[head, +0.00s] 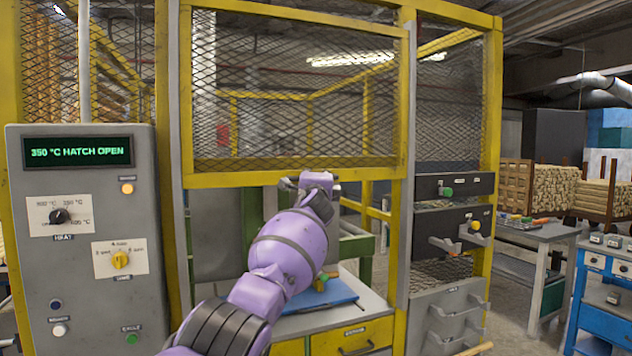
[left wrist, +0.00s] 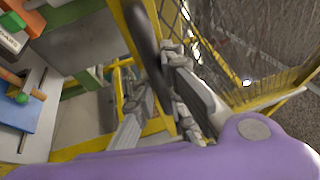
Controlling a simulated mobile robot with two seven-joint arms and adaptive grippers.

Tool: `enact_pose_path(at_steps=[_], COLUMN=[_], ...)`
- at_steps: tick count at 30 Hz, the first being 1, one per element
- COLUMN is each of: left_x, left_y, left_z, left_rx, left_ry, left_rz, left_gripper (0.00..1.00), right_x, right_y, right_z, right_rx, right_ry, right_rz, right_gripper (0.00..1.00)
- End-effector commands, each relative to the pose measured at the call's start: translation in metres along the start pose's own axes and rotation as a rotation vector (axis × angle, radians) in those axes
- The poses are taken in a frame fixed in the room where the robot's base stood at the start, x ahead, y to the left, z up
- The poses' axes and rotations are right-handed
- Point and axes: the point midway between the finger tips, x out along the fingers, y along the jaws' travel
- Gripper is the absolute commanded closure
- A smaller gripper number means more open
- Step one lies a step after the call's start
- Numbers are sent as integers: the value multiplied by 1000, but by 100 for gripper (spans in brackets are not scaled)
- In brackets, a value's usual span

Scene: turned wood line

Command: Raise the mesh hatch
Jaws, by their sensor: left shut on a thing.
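The mesh hatch (head: 295,90) is a yellow-framed panel of wire mesh in the head view. Its lower yellow bar (head: 240,179) stands above the opening, so the hatch is at least partly raised. My left gripper (head: 318,182) is at the lower bar, right of its middle. In the left wrist view the fingers (left wrist: 160,100) are closed around a dark bar that looks like the hatch's handle (left wrist: 148,40). The handle is mostly hidden by the gripper in the head view. My right gripper is in neither view.
A grey control panel (head: 85,290) at the left has a display (head: 78,152) reading "350 °C HATCH OPEN". Below the hatch, a bench carries a blue board (head: 335,294).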

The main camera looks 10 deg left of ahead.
Motion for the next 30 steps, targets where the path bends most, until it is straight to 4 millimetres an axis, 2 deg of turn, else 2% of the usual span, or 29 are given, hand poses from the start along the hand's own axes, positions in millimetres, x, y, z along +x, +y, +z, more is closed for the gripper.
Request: enact_pose_path(at_steps=[2,3,6,7,20,30], left_x=[0,0,0,0,-3,-34], left_y=[2,3,3,3,3,4], left_z=[0,0,0,-1,0,0], left_rx=[6,5,4,4,1,1], left_ry=[0,0,0,0,-2,-1], left_rz=[2,3,3,3,2,1], left_gripper=[100,84,70,69,69,69], right_x=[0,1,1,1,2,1], right_y=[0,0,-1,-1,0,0], right_z=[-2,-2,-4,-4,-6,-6], right_rx=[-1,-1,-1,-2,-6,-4], right_ry=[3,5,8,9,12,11], right_rz=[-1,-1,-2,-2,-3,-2], right_gripper=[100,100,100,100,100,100])
